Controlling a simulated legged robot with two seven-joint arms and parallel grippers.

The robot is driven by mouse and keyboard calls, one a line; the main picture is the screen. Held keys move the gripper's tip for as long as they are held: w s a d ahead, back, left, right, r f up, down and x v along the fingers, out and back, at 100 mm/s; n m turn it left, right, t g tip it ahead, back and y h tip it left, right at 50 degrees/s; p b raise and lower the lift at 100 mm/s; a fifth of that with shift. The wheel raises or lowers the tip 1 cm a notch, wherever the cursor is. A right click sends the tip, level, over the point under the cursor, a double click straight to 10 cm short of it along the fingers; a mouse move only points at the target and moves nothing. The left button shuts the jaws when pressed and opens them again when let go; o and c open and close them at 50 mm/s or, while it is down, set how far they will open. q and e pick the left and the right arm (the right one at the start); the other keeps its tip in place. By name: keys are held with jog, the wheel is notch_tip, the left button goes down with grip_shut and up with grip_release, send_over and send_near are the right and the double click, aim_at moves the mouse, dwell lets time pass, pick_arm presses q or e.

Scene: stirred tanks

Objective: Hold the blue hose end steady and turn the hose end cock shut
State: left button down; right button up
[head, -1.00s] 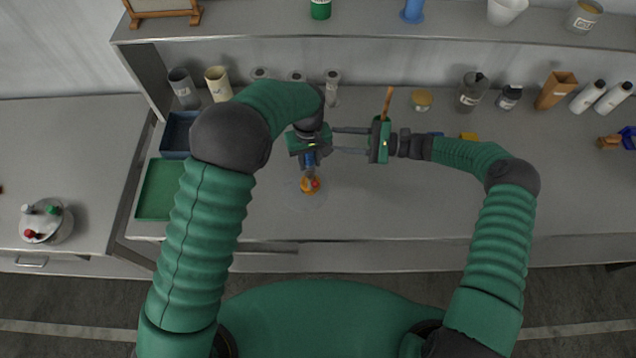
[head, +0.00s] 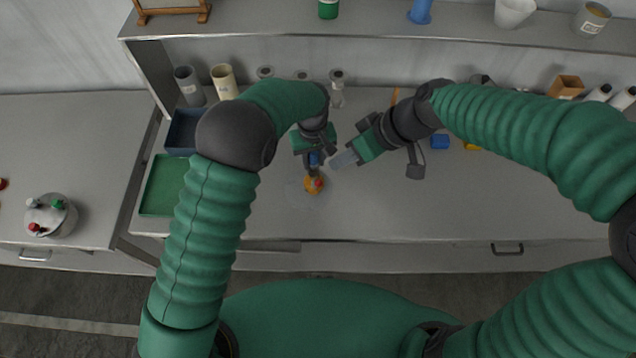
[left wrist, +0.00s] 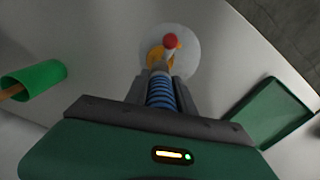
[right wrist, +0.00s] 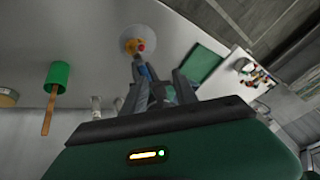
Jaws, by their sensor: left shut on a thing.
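The blue hose end (head: 314,160) stands over the bench and also shows ribbed in the left wrist view (left wrist: 161,92). My left gripper (head: 313,153) is shut on it. The orange cock (head: 313,185) with a red knob (left wrist: 170,41) sits at the hose's end, over a pale round disc (left wrist: 186,62). It also shows in the right wrist view (right wrist: 134,47). My right gripper (head: 343,160) is just right of the hose and cock, pointing toward them. Its fingers look apart in the right wrist view (right wrist: 162,80), with nothing clearly held between them.
A green tray (head: 162,186) and dark blue tray (head: 184,133) lie to the left. A green cup (right wrist: 58,76) with a brown stick is mostly hidden by my right arm in the head view. A shelf (head: 380,27) spans the back. The bench front right is clear.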

jog(key=s+a+f+m+y, duration=0.3)
jog(key=a+f+m, duration=0.2)
jog(key=a, duration=0.3)
jog(key=m+t+h, duration=0.3)
jog(key=m+h, duration=0.1)
jog(key=h, duration=0.2)
send_near(319, 185)
jog(key=x, duration=1.1)
jog(key=shift+w, duration=0.1)
grip_shut()
